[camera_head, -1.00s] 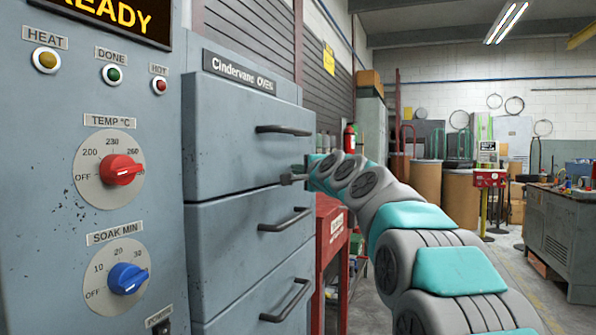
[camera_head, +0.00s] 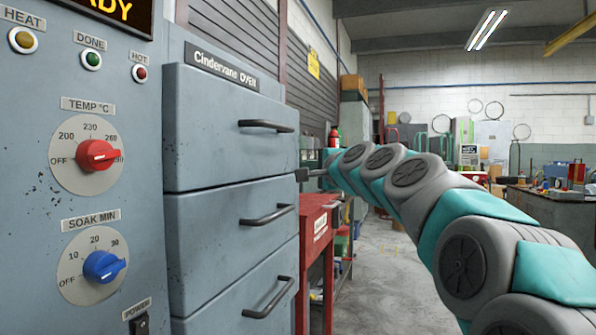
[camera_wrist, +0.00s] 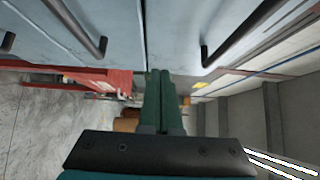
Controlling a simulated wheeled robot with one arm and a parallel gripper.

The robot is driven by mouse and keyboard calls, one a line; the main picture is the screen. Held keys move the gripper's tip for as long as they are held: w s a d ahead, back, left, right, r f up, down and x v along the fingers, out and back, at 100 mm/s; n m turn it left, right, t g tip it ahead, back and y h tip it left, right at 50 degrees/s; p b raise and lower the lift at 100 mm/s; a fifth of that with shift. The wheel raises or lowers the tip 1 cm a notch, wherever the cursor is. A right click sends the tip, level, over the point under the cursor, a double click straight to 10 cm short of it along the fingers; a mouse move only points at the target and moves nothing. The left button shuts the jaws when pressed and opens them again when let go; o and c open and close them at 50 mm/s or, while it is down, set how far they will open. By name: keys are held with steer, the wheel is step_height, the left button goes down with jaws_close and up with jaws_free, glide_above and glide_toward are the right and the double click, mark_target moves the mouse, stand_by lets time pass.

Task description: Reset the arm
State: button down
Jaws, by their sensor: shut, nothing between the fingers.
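My gripper (camera_head: 302,174) is at the end of my teal and grey arm, beside the right edge of the oven (camera_head: 228,130). In the wrist view its two dark green fingers (camera_wrist: 160,75) lie together with nothing between them. The fingertips point at the seam between two grey oven drawers, and I cannot tell whether they touch. The fingers hold none of the dark drawer handles. The top drawer handle (camera_head: 266,126) is left of and above the gripper, and the middle drawer handle (camera_head: 268,215) is left of and below it. The drawers look shut.
The oven's panel (camera_head: 90,200) with a red knob (camera_head: 97,155) and a blue knob (camera_head: 103,266) fills the left. A red cart (camera_head: 315,240) stands just past the oven, below my arm. A grey workbench (camera_head: 555,210) is at the right. Open floor lies between.

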steer(key=v, duration=0.3)
steer(key=shift+s+d+f, duration=0.15)
steer(key=shift+s, duration=0.1)
